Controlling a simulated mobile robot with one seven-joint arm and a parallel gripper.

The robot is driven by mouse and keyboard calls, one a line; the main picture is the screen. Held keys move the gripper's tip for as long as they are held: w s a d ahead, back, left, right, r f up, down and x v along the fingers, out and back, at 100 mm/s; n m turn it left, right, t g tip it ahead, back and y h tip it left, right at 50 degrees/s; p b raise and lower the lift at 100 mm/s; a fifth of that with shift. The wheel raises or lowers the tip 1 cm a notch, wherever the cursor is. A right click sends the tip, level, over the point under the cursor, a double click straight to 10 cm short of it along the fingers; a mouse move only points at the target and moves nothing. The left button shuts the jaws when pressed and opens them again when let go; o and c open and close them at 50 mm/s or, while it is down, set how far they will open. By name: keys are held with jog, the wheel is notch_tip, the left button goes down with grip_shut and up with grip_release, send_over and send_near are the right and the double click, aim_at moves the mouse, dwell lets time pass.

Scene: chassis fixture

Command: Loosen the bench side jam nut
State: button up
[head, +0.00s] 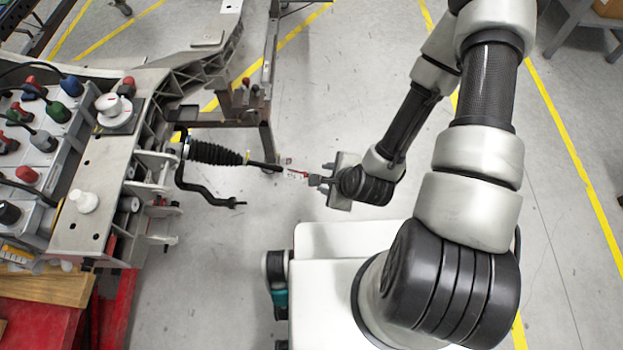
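A black ribbed boot (215,153) sticks out to the right from the chassis fixture. A thin dark rod (264,165) runs from its end toward my gripper. The jam nut is too small to make out on the rod. My gripper (297,172) is at the end of my arm, pointing left, close to the rod's right end. A small red piece shows at the gripper. I cannot tell whether the fingers are open, or whether they touch the rod.
The grey chassis fixture (105,165) fills the left side. A dark bent bar (207,197) hangs below the boot. A metal stand leg (268,142) rises just behind the rod. A bench with colored connectors (45,125) is at far left. Open floor lies below the rod.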

jog(key=shift+b+x, duration=7.5)
jog(key=shift+b, duration=1.1)
